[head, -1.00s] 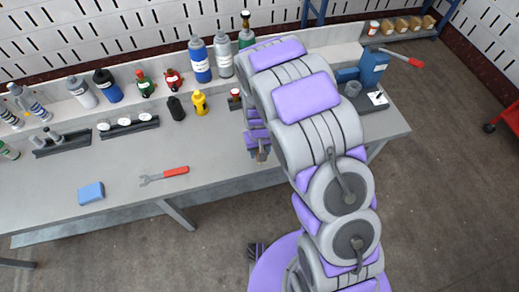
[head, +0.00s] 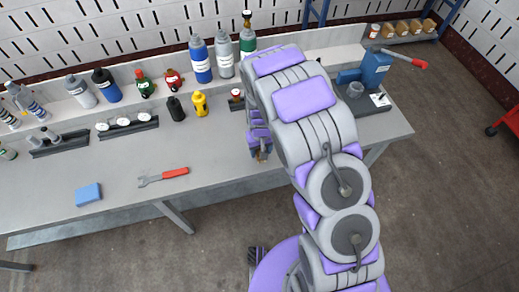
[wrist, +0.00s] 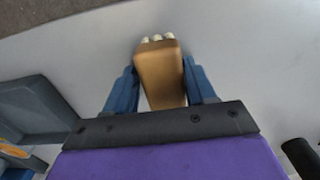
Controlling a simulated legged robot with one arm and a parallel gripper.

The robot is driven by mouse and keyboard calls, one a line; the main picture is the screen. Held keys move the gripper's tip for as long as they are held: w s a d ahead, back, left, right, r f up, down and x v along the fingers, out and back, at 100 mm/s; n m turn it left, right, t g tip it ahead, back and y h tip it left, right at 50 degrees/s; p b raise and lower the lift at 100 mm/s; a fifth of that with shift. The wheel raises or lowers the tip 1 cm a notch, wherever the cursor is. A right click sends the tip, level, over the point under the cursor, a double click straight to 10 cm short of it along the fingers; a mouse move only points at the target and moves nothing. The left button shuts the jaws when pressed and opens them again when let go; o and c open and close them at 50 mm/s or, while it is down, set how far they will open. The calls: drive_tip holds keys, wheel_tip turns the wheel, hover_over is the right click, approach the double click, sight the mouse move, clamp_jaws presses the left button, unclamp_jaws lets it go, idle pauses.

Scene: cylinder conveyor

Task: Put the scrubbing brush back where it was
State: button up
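The scrubbing brush (wrist: 160,73) has a brown, wood-like body with pale bristle tufts at its far end. In the wrist view it sits between the two blue fingers of my gripper (wrist: 161,88), which appear shut on it. In the head view my gripper (head: 261,153) is over the right part of the grey workbench (head: 225,165), near its front edge. Only a small brown bit of the brush shows there; my arm hides the rest. I cannot tell whether the brush touches the bench.
A blue vise (head: 372,72) stands at the bench's right end. A red-handled wrench (head: 163,177) and a blue sponge (head: 88,194) lie to the left. A yellow bottle (head: 200,104) and several other bottles line the back. Bare bench lies left of my gripper.

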drive_tip(key=shift+o, duration=1.4)
drive_tip(key=shift+d, duration=0.45)
drive_tip(key=shift+a, duration=0.15)
drive_tip(key=shift+a+r, duration=0.3)
drive_tip(key=shift+r, duration=0.1)
wheel_tip(320, 180, up, 12)
drive_tip(key=p, duration=0.3)
drive_tip(key=shift+f, duration=0.25)
